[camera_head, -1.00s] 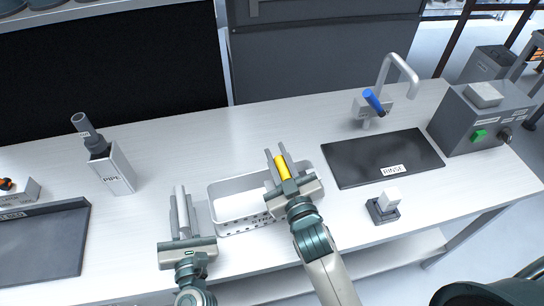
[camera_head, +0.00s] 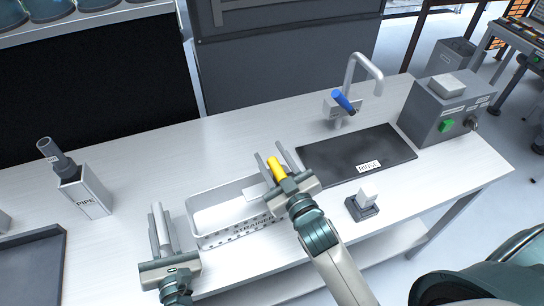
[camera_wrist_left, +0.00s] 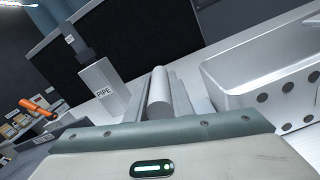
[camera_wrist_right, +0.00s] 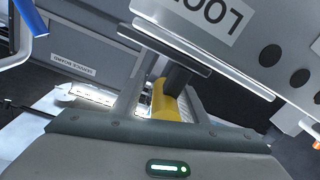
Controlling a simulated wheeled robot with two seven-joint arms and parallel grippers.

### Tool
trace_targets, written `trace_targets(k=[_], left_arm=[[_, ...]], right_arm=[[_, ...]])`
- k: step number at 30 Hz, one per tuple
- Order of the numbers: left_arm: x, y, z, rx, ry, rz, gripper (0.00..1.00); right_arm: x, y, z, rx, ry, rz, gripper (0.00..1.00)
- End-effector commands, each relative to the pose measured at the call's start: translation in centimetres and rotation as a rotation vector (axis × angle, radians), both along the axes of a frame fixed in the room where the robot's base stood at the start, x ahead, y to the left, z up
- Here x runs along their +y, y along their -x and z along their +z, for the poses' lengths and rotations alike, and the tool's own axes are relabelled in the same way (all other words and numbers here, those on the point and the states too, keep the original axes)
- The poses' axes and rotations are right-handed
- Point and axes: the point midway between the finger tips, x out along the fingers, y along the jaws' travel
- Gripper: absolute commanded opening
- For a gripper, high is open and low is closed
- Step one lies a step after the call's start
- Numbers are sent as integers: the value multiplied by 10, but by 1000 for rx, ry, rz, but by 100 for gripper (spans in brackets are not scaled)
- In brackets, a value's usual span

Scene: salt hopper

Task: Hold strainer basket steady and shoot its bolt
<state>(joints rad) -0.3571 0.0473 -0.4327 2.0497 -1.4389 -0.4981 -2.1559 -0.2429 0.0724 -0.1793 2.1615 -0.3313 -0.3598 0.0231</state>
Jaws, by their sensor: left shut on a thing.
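The strainer basket (camera_head: 232,188), a pale metal tray with a perforated front and a STRAINER label, sits on the bench. My left gripper (camera_head: 159,228) is at its left end, shut on a pale grey bar; the bar also shows between the fingers in the left wrist view (camera_wrist_left: 159,92). My right gripper (camera_head: 277,163) is over the basket's right part. Its open fingers stand either side of a yellow knob (camera_head: 276,168), apparently the bolt's. In the right wrist view the knob (camera_wrist_right: 164,103) has a gap on its left; contact on its right is unclear.
A black RINSE mat (camera_head: 357,156) lies right of the basket, with a blue-handled tap (camera_head: 343,102) behind it. A small block on a dark base (camera_head: 364,205) stands in front. A grey control box (camera_head: 441,112) is far right, the PIPE holder (camera_head: 85,196) left.

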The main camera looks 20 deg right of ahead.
Motion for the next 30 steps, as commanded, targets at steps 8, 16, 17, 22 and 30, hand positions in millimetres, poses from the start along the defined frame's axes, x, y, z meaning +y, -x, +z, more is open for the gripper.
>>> trace_targets(k=[8, 16, 17, 22, 30], left_arm=[[0, 3, -11, 20, -3, -1, 0], [0, 3, -11, 20, -3, -1, 0], [0, 3, -11, 20, -3, -1, 0], [0, 3, -11, 20, -3, -1, 0], [0, 3, -11, 20, -3, -1, 0]], right_arm=[[-1, 12, -2, 2, -1, 0, 40], [-4, 48, -3, 3, -1, -1, 40], [-4, 53, -2, 2, -1, -1, 40], [-7, 81, -2, 2, -1, -1, 40], [-10, 112, -2, 1, 0, -1, 40]])
